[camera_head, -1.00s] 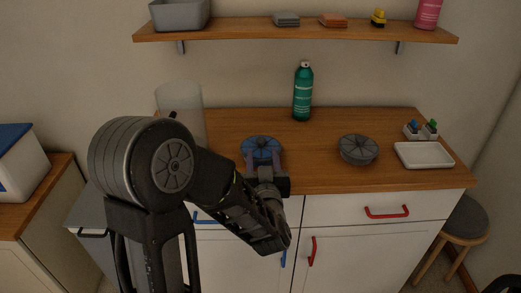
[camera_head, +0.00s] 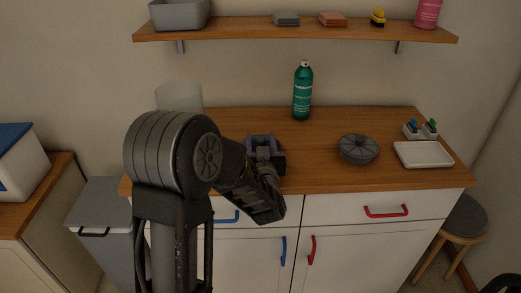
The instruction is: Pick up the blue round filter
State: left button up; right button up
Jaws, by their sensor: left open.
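My left gripper (camera_head: 264,140) is open over the wooden counter, left of its middle, with its two fingers pointing toward the wall. The blue round filter is almost wholly hidden by this gripper and my forearm. Only a bluish trace shows at the fingers, and I cannot tell whether they touch the filter. A grey round filter (camera_head: 358,149) lies in plain view on the counter to the right. My right gripper is not in view.
A green bottle (camera_head: 302,92) stands behind on the counter (camera_head: 325,175). A clear cylinder (camera_head: 180,97) is at the back left. A white tray (camera_head: 424,154) and small bottles (camera_head: 421,130) are at the right. A shelf (camera_head: 240,30) runs above.

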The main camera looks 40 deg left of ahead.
pick_arm(q)
jog(key=shift+w+a, duration=0.2)
jog(key=shift+w, duration=0.05)
dwell(0.4)
grip_shut()
dwell(0.4)
